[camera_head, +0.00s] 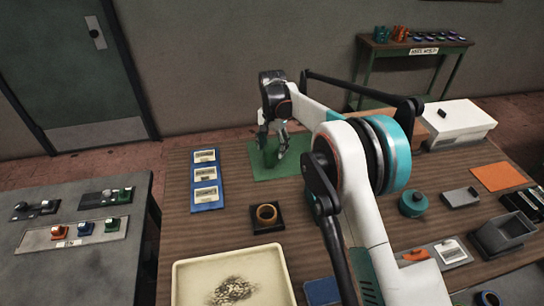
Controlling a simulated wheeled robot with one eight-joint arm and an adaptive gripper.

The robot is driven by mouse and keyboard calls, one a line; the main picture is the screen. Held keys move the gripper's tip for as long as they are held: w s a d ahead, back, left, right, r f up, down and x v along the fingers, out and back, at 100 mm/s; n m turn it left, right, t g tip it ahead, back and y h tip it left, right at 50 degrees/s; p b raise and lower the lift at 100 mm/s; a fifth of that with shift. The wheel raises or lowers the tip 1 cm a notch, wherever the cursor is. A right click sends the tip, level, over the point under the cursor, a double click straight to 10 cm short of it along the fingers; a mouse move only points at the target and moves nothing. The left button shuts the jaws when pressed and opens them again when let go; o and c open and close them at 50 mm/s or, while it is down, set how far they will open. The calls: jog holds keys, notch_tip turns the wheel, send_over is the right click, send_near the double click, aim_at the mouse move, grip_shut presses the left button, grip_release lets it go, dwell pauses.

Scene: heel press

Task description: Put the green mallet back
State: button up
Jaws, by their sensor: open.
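My gripper (274,143) is open, pointing down over the green mat (297,171) at the back of the wooden table. A dark green upright shape (267,150) shows at the gripper's left finger and may be the green mallet. I cannot tell whether the finger touches it. The black wrist and white arm hide part of this area.
A blue board with several cards (205,203) lies left of the mat. A brass ring on a black square (267,215) and a cream tray (190,288) are nearer. A grey table (40,275) on the left holds small coloured pieces. A white box (462,122) stands right.

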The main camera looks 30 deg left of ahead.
jog(key=shift+w+a+f+b, duration=0.15)
jog(key=shift+f+b, duration=0.15)
jog(key=shift+f, duration=1.2)
jog(key=shift+w+a+f+b, duration=0.1)
jog(key=shift+f+b, duration=0.15)
jog(key=shift+f, duration=1.2)
jog(key=shift+s, duration=0.1)
jog(key=shift+c, duration=0.6)
grip_shut()
